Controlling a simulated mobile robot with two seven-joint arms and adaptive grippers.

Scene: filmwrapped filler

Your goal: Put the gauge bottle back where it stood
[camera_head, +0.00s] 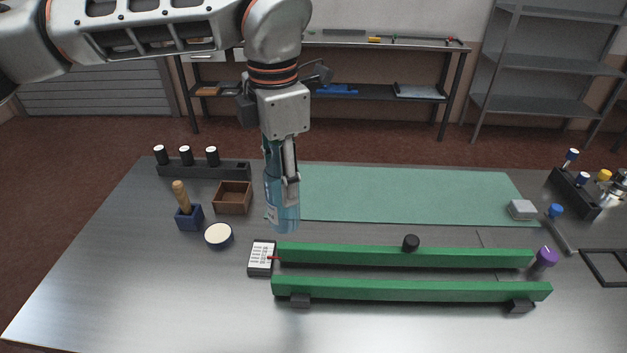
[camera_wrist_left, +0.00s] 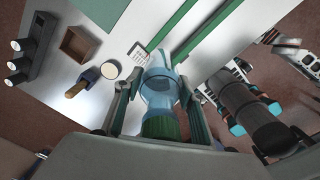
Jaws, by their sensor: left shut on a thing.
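The gauge bottle (camera_head: 283,212) is clear blue; a green end shows in the left wrist view (camera_wrist_left: 160,92). My left gripper (camera_head: 283,180) is shut on it, with fingers on both sides of the bottle in the left wrist view (camera_wrist_left: 158,104). The bottle hangs roughly upright near the left edge of the green mat (camera_head: 400,193), behind the left end of the green beams. I cannot tell whether its base touches the table. My right gripper is not seen.
On the steel table (camera_head: 130,290), a black rack (camera_head: 205,171), wooden box (camera_head: 233,197), blue brush holder (camera_head: 189,218), round dish (camera_head: 218,236) and white keypad-like card (camera_head: 261,258) stand left of the bottle. Two green beams (camera_head: 400,255) lie in front. The front left is clear.

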